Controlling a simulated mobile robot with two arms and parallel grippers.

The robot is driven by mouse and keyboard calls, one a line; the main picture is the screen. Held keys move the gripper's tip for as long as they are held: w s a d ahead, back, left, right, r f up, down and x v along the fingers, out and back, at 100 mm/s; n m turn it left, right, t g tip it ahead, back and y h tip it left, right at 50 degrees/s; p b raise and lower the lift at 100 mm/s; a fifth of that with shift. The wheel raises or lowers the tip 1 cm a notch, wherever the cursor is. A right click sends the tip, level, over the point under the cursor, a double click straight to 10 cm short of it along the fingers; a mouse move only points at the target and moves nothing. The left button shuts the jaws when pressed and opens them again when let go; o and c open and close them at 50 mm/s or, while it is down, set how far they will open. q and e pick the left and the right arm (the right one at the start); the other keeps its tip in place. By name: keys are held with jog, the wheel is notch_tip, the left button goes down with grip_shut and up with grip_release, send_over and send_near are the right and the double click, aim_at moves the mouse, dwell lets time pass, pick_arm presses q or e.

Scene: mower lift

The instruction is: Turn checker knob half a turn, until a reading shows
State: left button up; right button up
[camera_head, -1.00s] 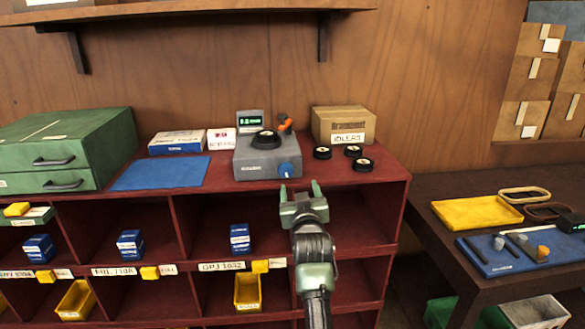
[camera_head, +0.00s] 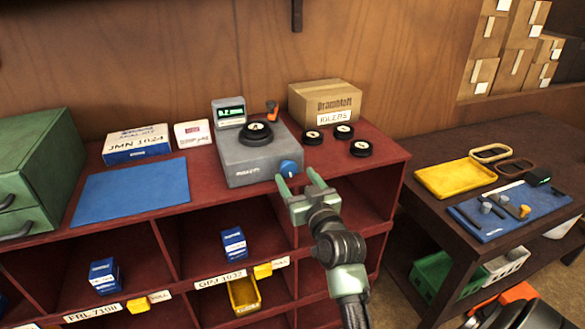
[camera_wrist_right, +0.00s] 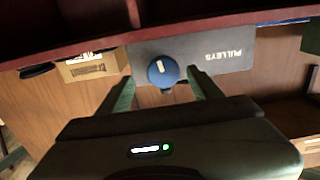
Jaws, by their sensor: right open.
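The grey checker (camera_head: 258,158) stands on the red shelf top, with a black pulley (camera_head: 256,133) on it and a small display (camera_head: 229,112) showing green characters. Its blue knob (camera_head: 288,168) is on the front face at the right. In the right wrist view the knob (camera_wrist_right: 163,71) shows a pale mark and lies between the fingertips in the picture. My right gripper (camera_head: 296,181) is open, its fingers pointing at the knob from the front right; I cannot tell whether they touch it. It also shows in the right wrist view (camera_wrist_right: 160,90). My left gripper is not in view.
Several black pulleys (camera_head: 343,132) lie right of the checker, before a cardboard box (camera_head: 325,103). A blue mat (camera_head: 130,195) lies left, with small boxes behind it. The shelf compartments below hold blue boxes and a yellow bin (camera_head: 244,295). A dark table (camera_head: 420,150) stands right.

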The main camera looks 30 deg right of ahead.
aim_at(290, 172)
jog(key=x, duration=0.3)
jog(key=shift+a, duration=0.25)
jog(key=shift+w+f, duration=0.1)
jog(key=shift+w, duration=0.25)
jog(key=shift+d, duration=0.1)
jog(key=shift+s, duration=0.1)
jog(key=shift+c, duration=1.3)
jog(key=shift+p, duration=0.3)
jog(key=c, duration=1.1)
jog(key=shift+m, duration=0.3)
jog(key=shift+m+p, duration=0.4)
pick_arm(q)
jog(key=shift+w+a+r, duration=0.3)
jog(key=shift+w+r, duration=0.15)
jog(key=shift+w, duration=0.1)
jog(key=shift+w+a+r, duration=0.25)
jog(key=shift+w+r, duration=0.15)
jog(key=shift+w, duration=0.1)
